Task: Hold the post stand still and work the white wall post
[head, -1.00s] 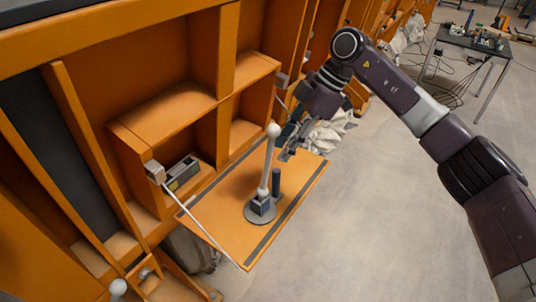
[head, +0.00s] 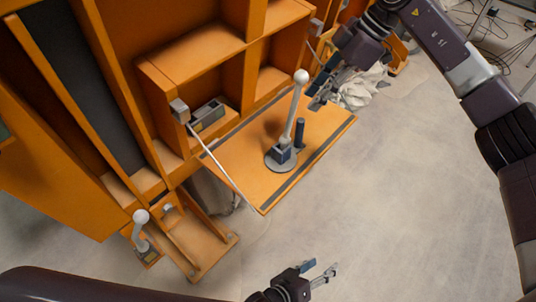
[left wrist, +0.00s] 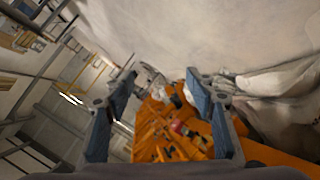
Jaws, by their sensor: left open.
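A white post with a ball tip (head: 297,105) rises from a small block on a round grey stand (head: 272,163) on the orange fold-down shelf. A second white ball-tipped post (head: 138,228) stands at lower left on a small orange bracket by the cabinet. My right gripper (head: 318,101) is just right of the tall post, apparently apart from it; its finger opening is unclear. My left gripper (head: 322,272) is low in the head view, open and empty, well away from both posts. Its spread fingers also show in the left wrist view (left wrist: 163,105), with blurred orange structure beyond.
The shelf (head: 325,127) hangs on a pale stay rod (head: 222,170). A short dark cylinder (head: 300,130) stands beside the tall post. A grey box (head: 208,115) sits in the cabinet. Crumpled white cloth (head: 360,90) lies behind my right gripper.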

